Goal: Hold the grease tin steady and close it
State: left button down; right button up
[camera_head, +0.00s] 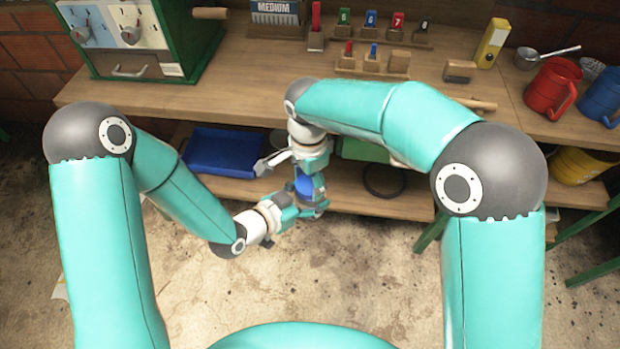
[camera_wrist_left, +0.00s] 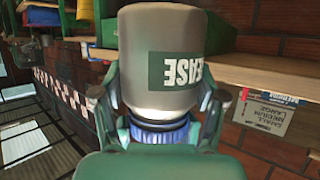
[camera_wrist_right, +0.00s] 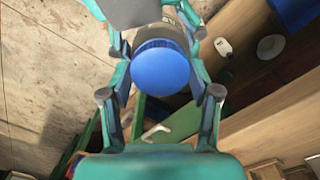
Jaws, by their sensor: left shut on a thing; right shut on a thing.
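The grease tin (camera_wrist_left: 162,55) is a grey cylinder with a dark label, upside down in the left wrist view. Its blue lid (camera_wrist_right: 160,68) faces the right wrist camera, and its ribbed edge shows in the left wrist view (camera_wrist_left: 160,138). A pale band lies between tin and lid; I cannot tell how tightly the lid sits. My left gripper (camera_head: 292,212) is shut on the tin from the left. My right gripper (camera_head: 308,172) reaches down from the workbench side and is shut on the lid. In the head view, the arms and grippers hide most of the tin.
A blue tray (camera_head: 222,152) and a dark ring (camera_head: 384,181) lie on the low shelf behind the grippers. The wooden bench above holds coloured tags, a yellow device (camera_head: 492,43), a red mug (camera_head: 552,88) and a blue mug (camera_head: 601,97).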

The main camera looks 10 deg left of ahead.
jog(key=m, duration=0.6)
jog(key=shift+m, duration=0.4)
jog(key=m, duration=0.4)
jog(key=shift+w, duration=0.1)
jog(key=m, duration=0.4)
jog(key=o, duration=0.7)
jog(key=shift+r, duration=2.25)
